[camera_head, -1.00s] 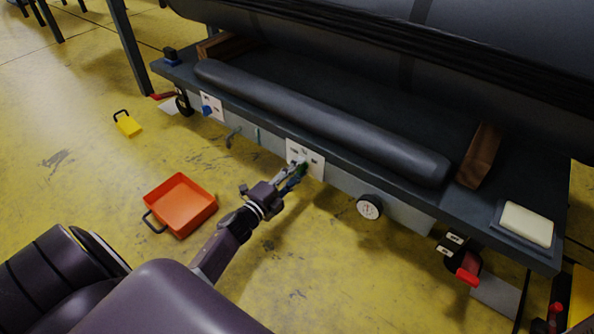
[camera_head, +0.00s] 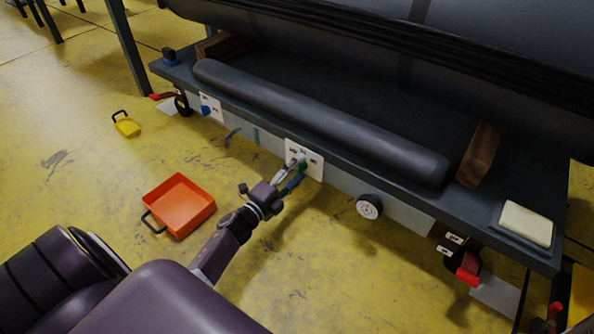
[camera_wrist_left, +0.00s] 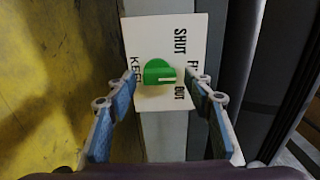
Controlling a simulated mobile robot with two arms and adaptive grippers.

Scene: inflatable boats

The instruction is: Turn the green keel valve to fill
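The green keel valve (camera_wrist_left: 157,72) is a round knob on a white plate (camera_wrist_left: 188,30) marked KEEL, SHUT and OUT, with another label partly hidden by a finger. In the head view the knob (camera_head: 303,165) is small and partly covered by my gripper, on the white plate (camera_head: 317,169) on the bench front. My left gripper (camera_wrist_left: 161,84) is open, one blue-padded finger on each side of the knob, with gaps showing. It also shows in the head view (camera_head: 293,171). My right gripper is not in view.
A blue valve (camera_head: 206,110) sits on another plate to the left. A round gauge (camera_head: 369,207) and a red-handled fitting (camera_head: 467,275) are to the right. An orange tray (camera_head: 180,205) and a yellow tray (camera_head: 127,126) lie on the floor. A grey tube (camera_head: 320,122) rests on the bench.

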